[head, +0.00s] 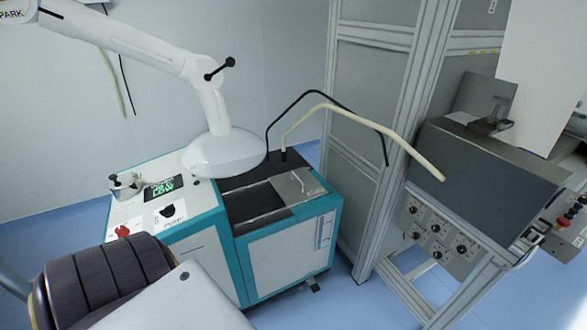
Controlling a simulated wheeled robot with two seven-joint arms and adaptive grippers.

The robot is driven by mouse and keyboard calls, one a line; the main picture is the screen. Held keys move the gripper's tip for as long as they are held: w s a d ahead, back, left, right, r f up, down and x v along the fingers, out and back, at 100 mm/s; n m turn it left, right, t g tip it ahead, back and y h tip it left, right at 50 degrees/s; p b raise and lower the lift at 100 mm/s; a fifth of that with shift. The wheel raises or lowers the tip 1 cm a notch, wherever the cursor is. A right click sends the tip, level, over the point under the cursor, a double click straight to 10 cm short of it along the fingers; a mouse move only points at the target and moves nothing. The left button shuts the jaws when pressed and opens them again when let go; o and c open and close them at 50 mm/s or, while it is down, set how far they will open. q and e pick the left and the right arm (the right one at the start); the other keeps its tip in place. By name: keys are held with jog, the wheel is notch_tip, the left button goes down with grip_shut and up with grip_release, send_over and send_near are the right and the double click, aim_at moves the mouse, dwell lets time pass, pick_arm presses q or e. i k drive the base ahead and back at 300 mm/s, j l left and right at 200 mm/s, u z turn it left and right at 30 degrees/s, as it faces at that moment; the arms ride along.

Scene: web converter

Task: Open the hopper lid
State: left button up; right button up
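The hopper unit is a teal and white cabinet (290,245) in the middle of the head view. A flat silver lid plate (289,187) with a small bar handle (297,181) lies on the right part of its top. Left of the plate is a dark rectangular area (255,203); I cannot tell whether it is an opening or a dark surface. The plate lies flat, with no raised edge visible. Neither of my grippers is in view, and nothing is seen touching the lid.
A white extraction arm with a hood (225,153) hangs over the cabinet's back left. A control panel with a green display (164,187) and red knob (122,231) is at left. Black and cream hoses (365,122) arch behind toward a framed machine (490,170) at right. Blue floor shows in front.

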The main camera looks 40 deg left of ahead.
aim_at(295, 187)
jog(key=i+l+u, duration=0.2)
jog(key=i+u, duration=0.2)
jog(key=i+l+u, duration=0.3)
jog(key=i+u, duration=0.15)
jog(key=i+l+u, duration=0.4)
jog(key=k, duration=0.05)
